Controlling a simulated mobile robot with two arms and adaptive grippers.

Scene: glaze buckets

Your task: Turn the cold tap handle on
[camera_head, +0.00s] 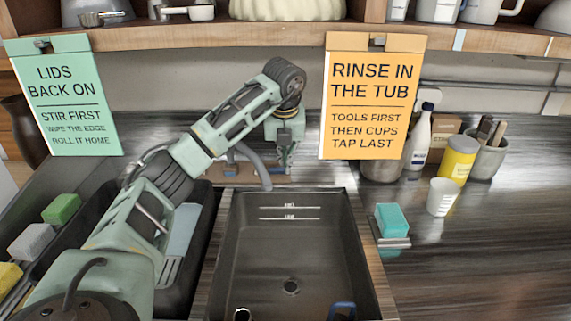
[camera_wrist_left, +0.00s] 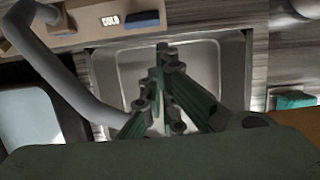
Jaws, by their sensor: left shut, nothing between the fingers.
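The tap's grey curved spout (camera_head: 262,168) rises at the back edge of the sink. It also shows at the left of the left wrist view (camera_wrist_left: 62,70). In that view a white COLD label (camera_wrist_left: 111,20) lies on the brown tap ledge (camera_wrist_left: 68,38), with the blue cold tap handle (camera_wrist_left: 142,19) just right of it. In the head view I cannot make out the handle behind my gripper. My left gripper (camera_head: 286,168) points down over the ledge, right of the spout. Its fingers (camera_wrist_left: 162,52) are shut and empty, apart from the handle in the wrist picture. My right gripper is out of view.
The dark sink tub (camera_head: 232,250) is open in front, with a blue object (camera_head: 342,310) at its near edge. An orange sign (camera_head: 375,95) hangs right of my gripper. A teal sponge (camera_head: 391,219), white cup (camera_head: 442,197) and yellow container (camera_head: 458,159) stand on the right counter.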

